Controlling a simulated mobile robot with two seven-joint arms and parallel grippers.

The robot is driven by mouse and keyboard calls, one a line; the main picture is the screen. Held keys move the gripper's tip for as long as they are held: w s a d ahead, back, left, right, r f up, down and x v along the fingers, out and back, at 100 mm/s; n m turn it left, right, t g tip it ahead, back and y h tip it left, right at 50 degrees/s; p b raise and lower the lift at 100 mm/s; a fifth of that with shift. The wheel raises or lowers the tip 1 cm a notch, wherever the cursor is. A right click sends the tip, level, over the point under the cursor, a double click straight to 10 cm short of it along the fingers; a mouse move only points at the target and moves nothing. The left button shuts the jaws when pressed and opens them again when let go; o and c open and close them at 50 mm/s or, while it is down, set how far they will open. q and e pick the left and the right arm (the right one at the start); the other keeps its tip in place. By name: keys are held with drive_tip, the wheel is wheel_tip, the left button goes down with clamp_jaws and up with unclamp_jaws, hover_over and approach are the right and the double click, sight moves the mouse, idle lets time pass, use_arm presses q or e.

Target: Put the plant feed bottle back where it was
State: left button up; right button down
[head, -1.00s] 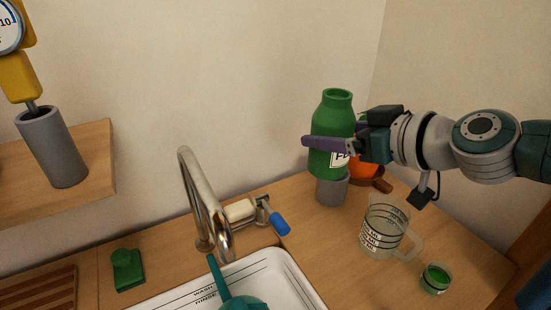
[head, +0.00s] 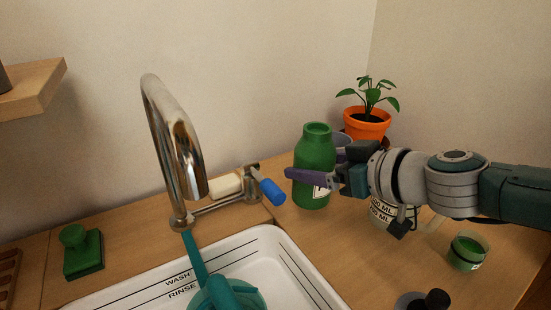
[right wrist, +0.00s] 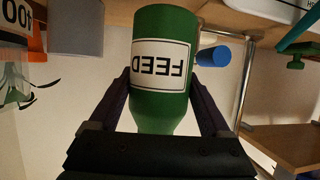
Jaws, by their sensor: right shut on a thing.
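The plant feed bottle (head: 312,150) is green, open at the top and upright, with a white label. The label reads FEED in the right wrist view (right wrist: 160,66), where the bottle appears upside down. My right gripper (head: 309,180) is shut on the bottle's body, one finger on each side. The bottle is over the wooden counter, right of the tap; I cannot tell whether its base touches the counter. A grey cylinder (head: 343,139) is partly hidden behind it, and also shows in the right wrist view (right wrist: 75,28). My left gripper is not in view.
A potted plant (head: 366,122) stands in the back corner. A clear measuring jug (head: 381,214) is partly hidden behind my right arm. A small cup of green liquid (head: 467,252) is to the right. The tap (head: 168,130) and white sink (head: 290,262) are left, with a blue-handled thing (head: 272,192) near the bottle.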

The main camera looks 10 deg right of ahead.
drive_tip(key=shift+f+b, duration=1)
drive_tip(key=shift+f, duration=0.8)
drive_tip(key=shift+f, duration=0.15)
drive_tip(key=shift+c, duration=1.4)
unclamp_jaws()
drive_tip(key=shift+f, duration=0.1)
drive_tip(key=shift+o, duration=1.4)
